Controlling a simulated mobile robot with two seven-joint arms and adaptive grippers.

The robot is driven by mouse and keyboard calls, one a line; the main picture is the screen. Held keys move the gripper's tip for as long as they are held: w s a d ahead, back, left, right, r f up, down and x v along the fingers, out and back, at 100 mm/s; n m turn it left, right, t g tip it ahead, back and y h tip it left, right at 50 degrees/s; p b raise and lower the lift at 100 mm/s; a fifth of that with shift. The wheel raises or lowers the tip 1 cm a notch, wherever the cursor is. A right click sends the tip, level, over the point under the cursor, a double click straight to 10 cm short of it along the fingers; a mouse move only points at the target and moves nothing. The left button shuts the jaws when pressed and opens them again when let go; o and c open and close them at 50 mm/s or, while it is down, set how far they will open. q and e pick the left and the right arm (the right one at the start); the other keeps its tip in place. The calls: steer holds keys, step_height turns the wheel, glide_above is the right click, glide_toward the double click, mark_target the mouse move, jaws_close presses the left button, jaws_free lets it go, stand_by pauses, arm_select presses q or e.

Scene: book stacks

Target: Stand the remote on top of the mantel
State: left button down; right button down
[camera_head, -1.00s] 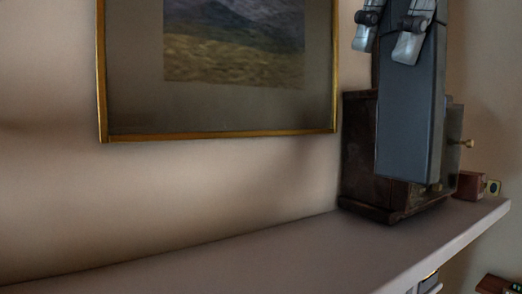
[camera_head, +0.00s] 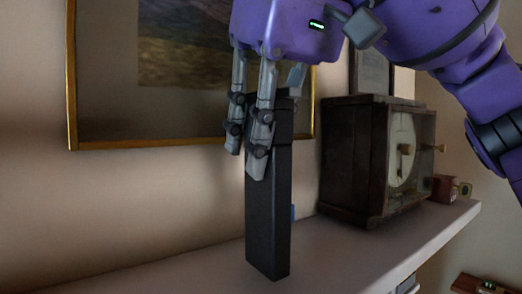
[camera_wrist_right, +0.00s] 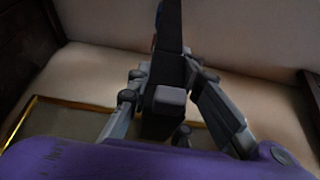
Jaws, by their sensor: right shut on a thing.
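The remote (camera_head: 267,215) is a long dark block, held upright in the head view. My right gripper (camera_head: 252,165) is shut on its upper part. Its lower end is at the mantel (camera_head: 345,264), a pale shelf running along the wall; I cannot tell whether it touches or hovers just above. In the right wrist view the dark remote (camera_wrist_right: 168,50) runs up between the fingers of my right gripper (camera_wrist_right: 172,95). My left gripper is not in view.
A dark wooden clock (camera_head: 352,165) with a pale dial stands on the mantel right of the remote. A small reddish box (camera_head: 444,188) sits farther right. A gold-framed picture (camera_head: 185,147) hangs behind. The mantel left of the remote is clear.

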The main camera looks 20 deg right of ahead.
steer(key=shift+d+f, duration=0.15)
steer(key=shift+f, duration=0.5)
steer(key=shift+f, duration=0.15)
steer(key=c, duration=1.6)
jaws_free()
steer(key=v, duration=1.2)
